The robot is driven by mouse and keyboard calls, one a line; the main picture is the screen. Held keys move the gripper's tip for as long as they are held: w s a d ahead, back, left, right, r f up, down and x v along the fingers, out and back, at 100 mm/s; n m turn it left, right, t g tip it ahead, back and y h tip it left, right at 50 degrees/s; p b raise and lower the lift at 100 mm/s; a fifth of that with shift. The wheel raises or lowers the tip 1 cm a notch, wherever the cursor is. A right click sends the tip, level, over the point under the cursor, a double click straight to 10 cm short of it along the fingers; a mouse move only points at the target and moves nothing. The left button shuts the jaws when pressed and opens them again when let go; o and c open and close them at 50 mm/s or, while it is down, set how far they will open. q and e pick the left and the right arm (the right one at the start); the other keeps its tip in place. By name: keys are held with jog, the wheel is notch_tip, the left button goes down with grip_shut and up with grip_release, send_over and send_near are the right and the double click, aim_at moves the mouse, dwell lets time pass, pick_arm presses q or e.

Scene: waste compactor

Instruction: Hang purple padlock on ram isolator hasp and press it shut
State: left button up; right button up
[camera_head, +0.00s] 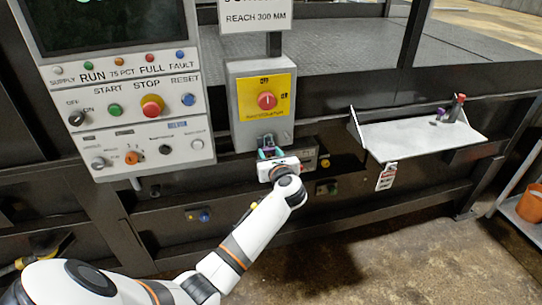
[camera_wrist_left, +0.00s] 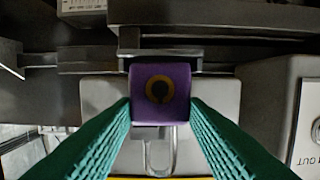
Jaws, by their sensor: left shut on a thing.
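The ram isolator is a grey box (camera_head: 238,118) with a yellow plate (camera_head: 249,112) and a red knob (camera_head: 266,100) in the head view. My left gripper (camera_head: 268,153) is just under its lower edge. In the left wrist view my left gripper (camera_wrist_left: 160,103) has its green fingers shut on the sides of the purple padlock (camera_wrist_left: 160,94), whose keyhole faces the camera. The silver shackle (camera_wrist_left: 171,150) extends below the padlock in that picture, against the grey box. The hasp is hard to make out there, and I cannot tell whether the shackle passes through it. My right gripper is out of view.
The control panel (camera_head: 135,105) stands left of the isolator. A light shelf (camera_head: 410,138) at right carries a small purple object (camera_head: 441,112) and a dark red-topped object (camera_head: 456,108). Dark frame beams surround my gripper.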

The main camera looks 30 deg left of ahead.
pick_arm(q)
jog(key=shift+w+a, duration=0.2)
jog(key=shift+f, duration=0.15)
dwell(0.5)
jog(key=o, duration=1)
jog(key=shift+s+d+p, duration=0.1)
jog(key=shift+d+p, duration=0.05)
jog(key=shift+p, duration=0.15)
jog(key=shift+c, duration=0.6)
jog(key=shift+p+v, duration=0.65)
jog(key=shift+v, duration=0.3)
jog(key=shift+s+d, duration=0.3)
jog(key=v, duration=0.4)
